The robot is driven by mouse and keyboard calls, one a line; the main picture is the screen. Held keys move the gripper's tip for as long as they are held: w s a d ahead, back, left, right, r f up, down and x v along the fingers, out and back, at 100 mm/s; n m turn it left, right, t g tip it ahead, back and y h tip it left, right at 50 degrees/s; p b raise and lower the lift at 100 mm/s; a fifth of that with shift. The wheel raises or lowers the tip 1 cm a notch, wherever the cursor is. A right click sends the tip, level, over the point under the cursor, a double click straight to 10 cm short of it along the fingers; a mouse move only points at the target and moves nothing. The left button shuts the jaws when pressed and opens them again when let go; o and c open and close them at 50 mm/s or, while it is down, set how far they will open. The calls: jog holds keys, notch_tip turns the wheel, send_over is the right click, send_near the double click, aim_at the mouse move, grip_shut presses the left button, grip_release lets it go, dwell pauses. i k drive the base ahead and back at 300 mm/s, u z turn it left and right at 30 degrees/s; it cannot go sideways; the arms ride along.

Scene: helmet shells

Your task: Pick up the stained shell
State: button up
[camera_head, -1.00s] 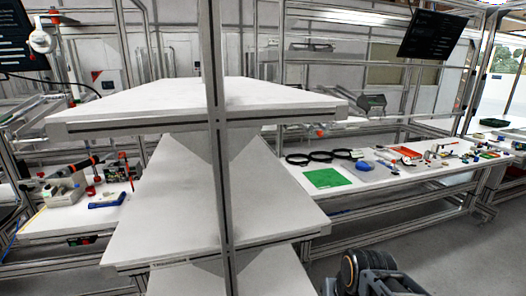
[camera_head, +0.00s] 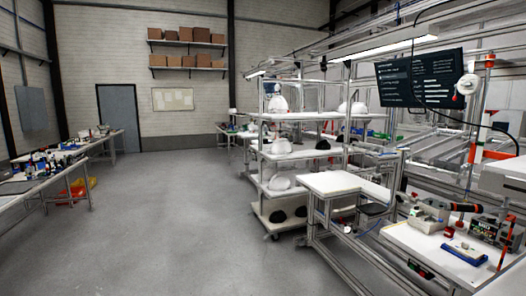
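Several helmet shells sit on a wheeled shelf rack (camera_head: 262,205) right of centre, some way off. A white shell (camera_head: 281,146) is on a middle shelf with a dark shell (camera_head: 323,145) to its right. Another white shell (camera_head: 279,184) is on the shelf below. Dark shells (camera_head: 279,216) lie on the bottom shelf. More white shells (camera_head: 278,104) stand higher up, one of them farther right (camera_head: 352,108). At this distance I cannot tell which shell is stained. My gripper is not in view.
Open grey floor (camera_head: 180,225) fills the left and middle. A white-topped stand (camera_head: 345,186) is close in front of the rack's right side. A workbench (camera_head: 440,248) with tools is at near right. Another cluttered bench (camera_head: 50,175) runs along the left.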

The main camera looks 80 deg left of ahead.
aim_at(282, 146)
jog(key=u, duration=2.7)
jog(key=i, duration=0.5)
jog(key=u, duration=0.55)
jog(key=i, duration=2.15)
jog(key=u, duration=0.4)
jog(key=i, duration=2.35)
jog(key=z, duration=0.2)
jog(key=i, duration=2.15)
jog(key=z, duration=1.45)
jog(key=i, duration=1.5)
jog(key=z, duration=1.05)
